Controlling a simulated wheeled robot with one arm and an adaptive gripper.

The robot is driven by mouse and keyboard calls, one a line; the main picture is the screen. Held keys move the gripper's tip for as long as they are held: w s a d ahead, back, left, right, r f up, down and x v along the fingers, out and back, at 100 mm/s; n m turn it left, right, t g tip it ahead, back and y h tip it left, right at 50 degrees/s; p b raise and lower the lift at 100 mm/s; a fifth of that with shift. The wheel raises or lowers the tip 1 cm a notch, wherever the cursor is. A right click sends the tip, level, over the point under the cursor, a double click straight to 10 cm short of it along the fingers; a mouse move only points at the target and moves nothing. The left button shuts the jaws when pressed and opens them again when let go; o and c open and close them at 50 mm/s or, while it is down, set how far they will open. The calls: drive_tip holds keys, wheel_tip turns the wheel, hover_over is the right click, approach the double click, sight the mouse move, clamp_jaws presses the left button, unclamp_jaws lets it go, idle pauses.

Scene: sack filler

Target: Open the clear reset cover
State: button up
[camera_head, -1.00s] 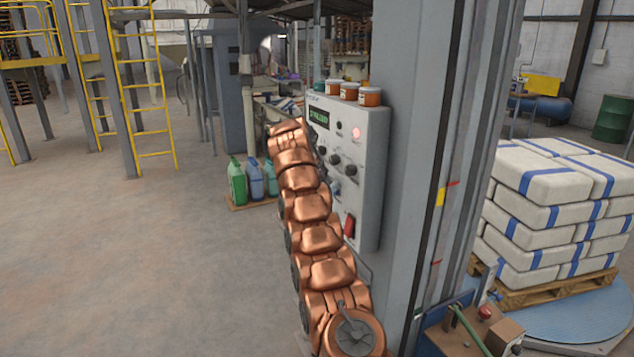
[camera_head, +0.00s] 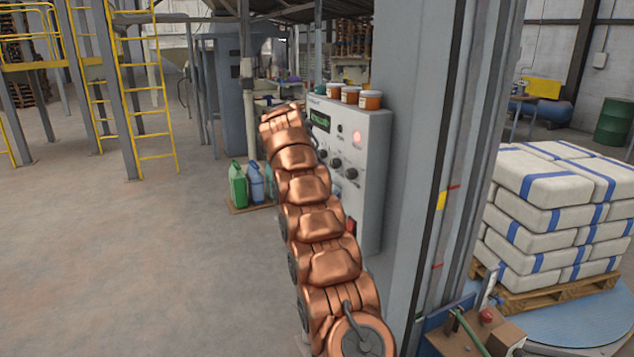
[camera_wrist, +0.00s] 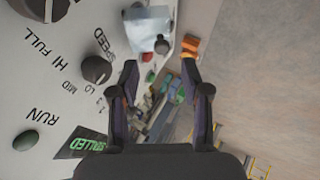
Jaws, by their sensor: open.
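The grey control panel (camera_head: 372,150) stands at the middle in the head view, with knobs, a lit red lamp and a green display. In the wrist view the panel face (camera_wrist: 50,100) fills the left side, with its lettering turned. A pale, see-through box that looks like the clear reset cover (camera_wrist: 148,28) sticks out from the panel at the top. It appears closed, though its hinge is not clear. My gripper (camera_wrist: 160,75) is open, its two fingers pointing toward the cover, apparently short of it with nothing between them. In the head view my arm hides the gripper and the cover.
Several orange jars (camera_head: 351,95) sit on the panel. Stacked sacks (camera_head: 550,210) are at right. Open floor (camera_head: 130,270) lies left.

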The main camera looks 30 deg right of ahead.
drive_tip(key=v, duration=0.6)
